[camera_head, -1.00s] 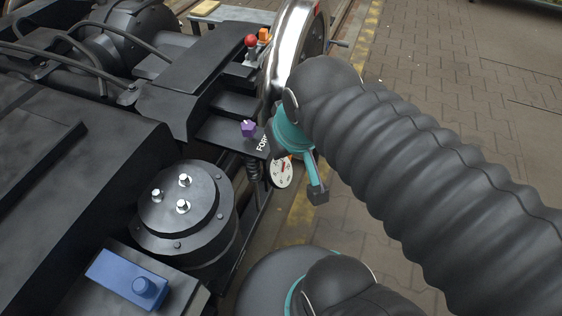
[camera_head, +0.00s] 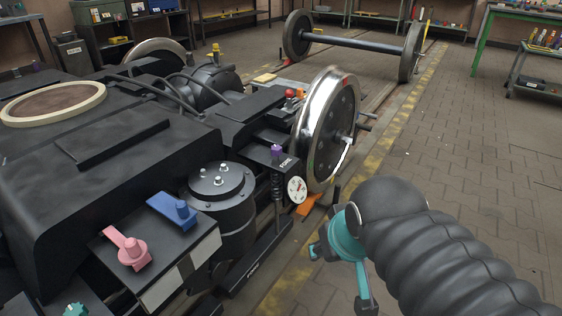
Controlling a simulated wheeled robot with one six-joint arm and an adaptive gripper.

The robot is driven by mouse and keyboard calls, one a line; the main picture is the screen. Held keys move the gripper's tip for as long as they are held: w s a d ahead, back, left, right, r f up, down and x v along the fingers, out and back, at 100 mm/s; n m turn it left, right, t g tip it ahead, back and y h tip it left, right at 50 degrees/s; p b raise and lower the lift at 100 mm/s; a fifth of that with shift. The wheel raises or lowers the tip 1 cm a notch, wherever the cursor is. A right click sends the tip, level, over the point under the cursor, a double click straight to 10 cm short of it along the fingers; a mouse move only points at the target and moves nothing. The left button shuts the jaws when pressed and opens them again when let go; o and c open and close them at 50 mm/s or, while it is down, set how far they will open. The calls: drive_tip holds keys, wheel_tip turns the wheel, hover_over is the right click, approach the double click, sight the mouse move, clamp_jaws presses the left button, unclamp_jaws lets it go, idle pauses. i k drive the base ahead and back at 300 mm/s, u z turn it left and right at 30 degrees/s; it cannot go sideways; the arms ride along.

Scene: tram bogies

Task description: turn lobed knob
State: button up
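A small purple knob (camera_head: 277,150) stands on the dark bracket beside the round white dial and the wheel. A green knob with a lobed outline (camera_head: 75,310) shows at the bottom left, cut by the frame edge. I cannot tell for sure which is the lobed knob. My gripper (camera_head: 322,246) is over the paving, right of the bogie, apart from all knobs.
The bogie's dark frame (camera_head: 95,150) fills the left, with a cylinder with bolts (camera_head: 222,190) and a shiny wheel (camera_head: 328,125). A red ball knob (camera_head: 290,94) is near the wheel. A loose wheelset (camera_head: 355,41) stands behind. Paving at right is clear.

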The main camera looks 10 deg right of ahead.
sight(276, 150)
drive_tip(key=z, duration=0.55)
drive_tip(key=i, duration=1.05)
drive_tip(key=z, duration=0.2)
